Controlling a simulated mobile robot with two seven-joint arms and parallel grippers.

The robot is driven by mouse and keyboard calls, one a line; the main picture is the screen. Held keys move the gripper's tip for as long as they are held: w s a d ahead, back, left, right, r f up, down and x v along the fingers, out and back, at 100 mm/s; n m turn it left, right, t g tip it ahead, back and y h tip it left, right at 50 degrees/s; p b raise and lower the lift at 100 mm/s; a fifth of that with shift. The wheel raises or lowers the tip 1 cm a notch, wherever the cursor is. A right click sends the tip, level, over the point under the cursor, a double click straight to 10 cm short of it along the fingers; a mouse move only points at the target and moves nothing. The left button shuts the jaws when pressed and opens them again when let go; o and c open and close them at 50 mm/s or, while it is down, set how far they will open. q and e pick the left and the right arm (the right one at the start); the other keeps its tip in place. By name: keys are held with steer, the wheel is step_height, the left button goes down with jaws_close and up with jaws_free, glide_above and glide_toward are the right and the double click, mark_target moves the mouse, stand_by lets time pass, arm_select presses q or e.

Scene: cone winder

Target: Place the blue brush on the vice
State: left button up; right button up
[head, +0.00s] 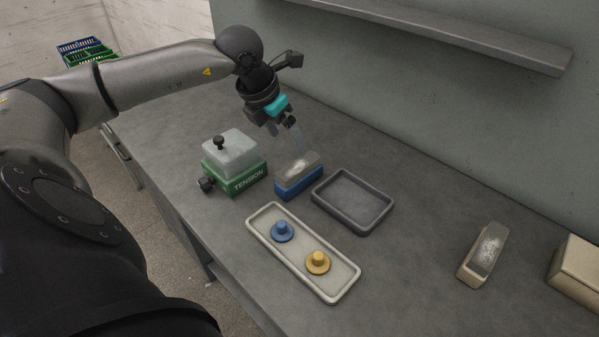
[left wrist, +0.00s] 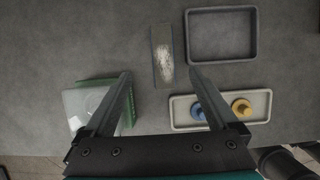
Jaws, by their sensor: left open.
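The blue brush (head: 292,186) lies on the grey bench, its blue body below and a greyish top with a whitish patch facing up. It also shows in the left wrist view (left wrist: 162,58), ahead of the gap between my fingers. My left gripper (head: 294,136) is open and empty, above and just behind the brush, apart from it. The left wrist view shows its two spread fingers (left wrist: 163,76). I cannot make out a vice for certain. My right gripper is not in view.
A green box marked TENSION (head: 236,176) stands left of the brush. A dark empty tray (head: 353,228) is to its right. A pale tray (head: 340,291) holds a blue and a yellow knobbed piece. A tan brush (head: 470,276) lies farther right. A shelf (head: 450,35) overhangs the back.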

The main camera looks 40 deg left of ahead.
arm_select(q)
glide_above(298, 166)
steer(key=s, duration=0.2)
steer(key=f, duration=0.4)
steer(key=shift+w+a, duration=0.25)
steer(key=x, duration=0.5)
steer(key=shift+s+d+f+b, duration=0.15)
steer(key=shift+s+f+b, duration=0.15)
steer(key=shift+f+b, duration=0.05)
steer(key=shift+f+b, duration=0.2)
steer(key=shift+b, duration=0.1)
jaws_close()
